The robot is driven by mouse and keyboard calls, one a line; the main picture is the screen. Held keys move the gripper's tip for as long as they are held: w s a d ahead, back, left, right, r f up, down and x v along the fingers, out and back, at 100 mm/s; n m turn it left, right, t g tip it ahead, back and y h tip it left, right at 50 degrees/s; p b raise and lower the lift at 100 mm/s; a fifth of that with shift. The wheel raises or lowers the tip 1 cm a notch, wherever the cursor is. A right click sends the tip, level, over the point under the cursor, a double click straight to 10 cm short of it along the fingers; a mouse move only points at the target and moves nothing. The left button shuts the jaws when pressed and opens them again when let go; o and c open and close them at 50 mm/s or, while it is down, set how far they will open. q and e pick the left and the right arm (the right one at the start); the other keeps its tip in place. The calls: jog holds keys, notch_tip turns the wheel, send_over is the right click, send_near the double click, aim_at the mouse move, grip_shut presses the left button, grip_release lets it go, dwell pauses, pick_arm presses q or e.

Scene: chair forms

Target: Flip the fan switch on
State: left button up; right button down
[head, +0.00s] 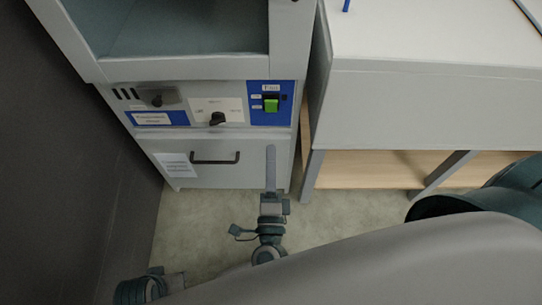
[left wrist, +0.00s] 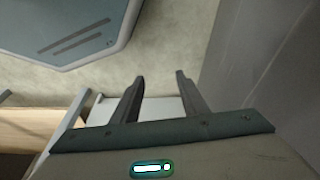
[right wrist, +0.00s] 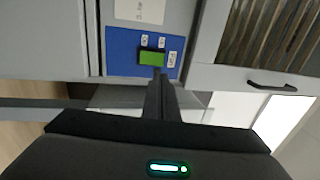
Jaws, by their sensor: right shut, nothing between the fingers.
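The fan switch (head: 271,105) is a green rocker on a blue panel (head: 257,105) at the upper right of the grey cabinet's control strip. In the right wrist view, the green switch (right wrist: 151,58) is just beyond the fingertips. My right gripper (head: 271,150) is shut and empty, its fingers pointing at the cabinet, below the switch in the head view. The right wrist view shows its fingers (right wrist: 160,76) together, close to the switch; I cannot tell if they touch it. My left gripper (left wrist: 160,78) is open and empty, over the floor.
The grey cabinet (head: 205,158) also has a black knob (head: 217,118), another dark knob (head: 157,100) and a drawer handle (head: 215,158). A white-topped table (head: 430,40) stands at the right. A dark wall (head: 70,150) is at the left. Some floor (head: 190,215) is free.

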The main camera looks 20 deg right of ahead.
aim_at(271, 103)
pick_arm(q)
jog(key=x, duration=0.2)
jog(key=p+x, duration=0.1)
jog(key=s+x, duration=0.1)
jog(key=x, duration=0.1)
jog(key=shift+w+f+p, duration=0.15)
jog(key=shift+f+p, duration=0.2)
jog(key=shift+f, duration=0.1)
pick_arm(e)
jog(key=x, duration=1.1)
jog(key=shift+w+d, duration=0.1)
jog(key=shift+w, duration=0.3)
pick_arm(q)
jog(key=shift+r, duration=0.1)
pick_arm(e)
jog(key=shift+r, duration=0.1)
jog(key=p, duration=0.2)
jog(key=shift+w+d+r+g+p, duration=0.1)
jog(key=shift+w+r+g+p, duration=0.1)
jog(key=shift+r+g+p, duration=0.1)
jog(key=shift+f, duration=0.2)
pick_arm(q)
notch_tip(271, 103, down, 6)
jog(key=shift+r, duration=0.1)
